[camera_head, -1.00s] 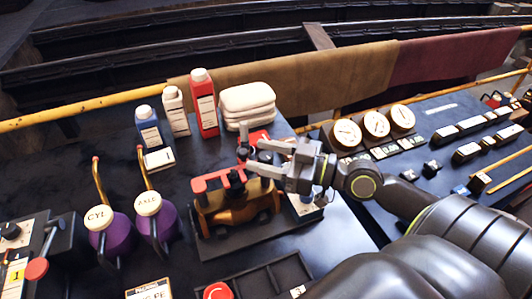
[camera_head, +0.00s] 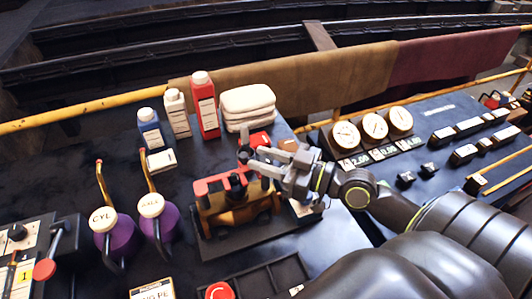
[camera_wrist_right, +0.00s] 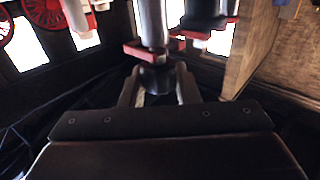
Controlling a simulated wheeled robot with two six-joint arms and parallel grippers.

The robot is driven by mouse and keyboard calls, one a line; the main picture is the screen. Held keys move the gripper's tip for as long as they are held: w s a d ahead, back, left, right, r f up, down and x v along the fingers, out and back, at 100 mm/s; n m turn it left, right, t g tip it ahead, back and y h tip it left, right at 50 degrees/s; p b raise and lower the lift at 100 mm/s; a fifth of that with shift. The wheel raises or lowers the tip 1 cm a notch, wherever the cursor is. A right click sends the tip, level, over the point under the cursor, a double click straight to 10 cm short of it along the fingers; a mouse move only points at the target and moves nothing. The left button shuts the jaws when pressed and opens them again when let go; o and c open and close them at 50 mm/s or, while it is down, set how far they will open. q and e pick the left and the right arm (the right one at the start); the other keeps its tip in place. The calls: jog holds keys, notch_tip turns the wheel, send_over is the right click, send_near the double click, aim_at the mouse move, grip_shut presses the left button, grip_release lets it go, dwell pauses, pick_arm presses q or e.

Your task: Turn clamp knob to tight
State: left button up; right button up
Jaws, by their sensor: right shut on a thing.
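A brass and black clamp fixture with a red bar on top (camera_head: 212,186) stands on a dark base plate near the middle of the table. My right gripper (camera_head: 247,161) reaches over it from the right, its fingers at the top of the fixture. In the right wrist view, a dark round knob (camera_wrist_right: 157,78) sits between the two fingertips of my right gripper (camera_wrist_right: 158,88), which is shut on it. A silver post and red parts stand just beyond the knob. In the head view the fingers partly hide the knob. My left gripper is not in view.
Two purple oil cans (camera_head: 113,234) stand left of the fixture. Bottles, including a red one (camera_head: 205,105), and folded white cloths (camera_head: 248,104) stand behind. Three gauges (camera_head: 374,127) are at the right. A dark divided tray (camera_head: 262,283) lies in front.

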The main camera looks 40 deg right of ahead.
jog(key=shift+r+m+t+h+p, duration=0.2)
jog(key=shift+m+t+h+p, duration=0.9)
jog(key=shift+h+p, duration=0.8)
jog(key=shift+f+m+h+p, duration=0.15)
jog(key=shift+m+h+p, duration=0.5)
jog(key=shift+m+h, duration=0.2)
jog(key=o, duration=0.9)
jog(key=shift+o, duration=0.2)
jog(key=shift+s, duration=0.1)
jog(key=b+v, duration=0.3)
jog(key=v, duration=1.4)
jog(key=shift+s, duration=0.2)
jog(key=shift+f, duration=0.15)
